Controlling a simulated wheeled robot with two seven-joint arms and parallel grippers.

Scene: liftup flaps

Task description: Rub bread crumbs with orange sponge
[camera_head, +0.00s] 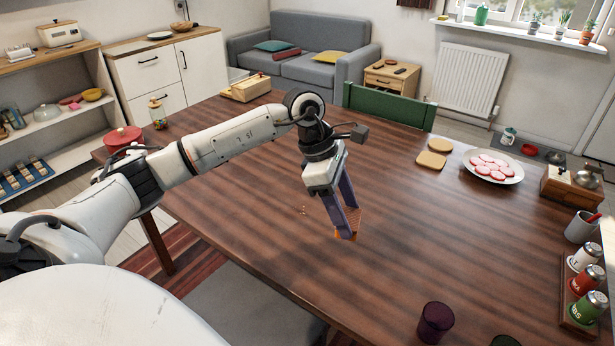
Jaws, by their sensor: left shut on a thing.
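My left gripper (344,228) is over the middle of the wooden table, pointing down, with its purple fingers shut on the orange sponge (354,222). The sponge is partly hidden by the fingers. It is at or close to the table top; I cannot tell whether it touches. A few small bread crumbs (304,210) lie on the table just left of the gripper, apart from the sponge. My right gripper is not in view.
Bread slices (431,160) and a plate of pink slices (518,172) lie at the back right. A spice rack (567,300) stands at the right edge, a purple cup (435,321) at the front. A red pot (123,138) is at the far left. The table's middle is otherwise clear.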

